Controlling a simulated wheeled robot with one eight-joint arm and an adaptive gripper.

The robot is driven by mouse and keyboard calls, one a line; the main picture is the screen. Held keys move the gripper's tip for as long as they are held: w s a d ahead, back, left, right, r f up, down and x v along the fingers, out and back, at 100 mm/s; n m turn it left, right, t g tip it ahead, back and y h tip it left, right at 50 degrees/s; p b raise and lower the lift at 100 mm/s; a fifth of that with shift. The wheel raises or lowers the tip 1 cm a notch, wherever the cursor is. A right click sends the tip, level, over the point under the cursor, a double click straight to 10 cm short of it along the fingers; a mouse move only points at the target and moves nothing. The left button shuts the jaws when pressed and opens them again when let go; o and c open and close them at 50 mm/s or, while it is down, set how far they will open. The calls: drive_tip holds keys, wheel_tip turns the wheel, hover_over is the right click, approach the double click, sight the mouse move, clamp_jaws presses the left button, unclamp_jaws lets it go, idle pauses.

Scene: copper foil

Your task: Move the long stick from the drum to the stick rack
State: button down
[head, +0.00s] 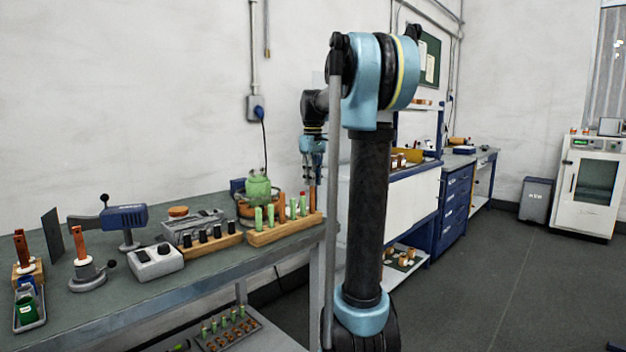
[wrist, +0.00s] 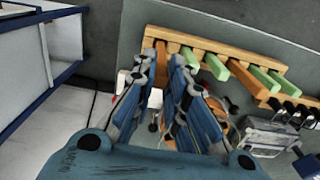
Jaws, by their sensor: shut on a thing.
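My gripper (head: 312,178) points down over the right end of the bench and is shut on an upright brown stick (head: 312,198), apparently the long stick. In the wrist view the brown stick (wrist: 161,64) shows between the two blue fingers of my gripper (wrist: 164,60). The wooden stick rack (head: 284,231) stands just left of the held stick and holds several green sticks. In the wrist view the rack (wrist: 205,43) lies beside the fingertips. The held stick's lower end is at the rack's end; I cannot tell whether it is seated. I cannot identify the drum surely.
A green vessel with copper parts (head: 258,190) stands behind the rack. A wooden block with black knobs (head: 208,244), a grey control box (head: 155,262) and a blue tool (head: 124,217) are left along the bench. Open floor (head: 480,270) lies to the right.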

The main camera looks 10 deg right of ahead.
drive_tip(key=shift+f, duration=0.5)
drive_tip(key=c, duration=1.5)
unclamp_jaws()
drive_tip(key=shift+c, duration=0.2)
drive_tip(key=shift+s+r, duration=0.1)
drive_tip(key=shift+r, duration=0.95)
drive_tip(key=shift+r, duration=3.5)
drive_tip(key=s+f+m+t, duration=0.2)
drive_tip(key=s+f+m, duration=0.5)
drive_tip(key=s+f, duration=2.7)
drive_tip(key=shift+s+f, duration=0.2)
drive_tip(key=shift+f, duration=0.35)
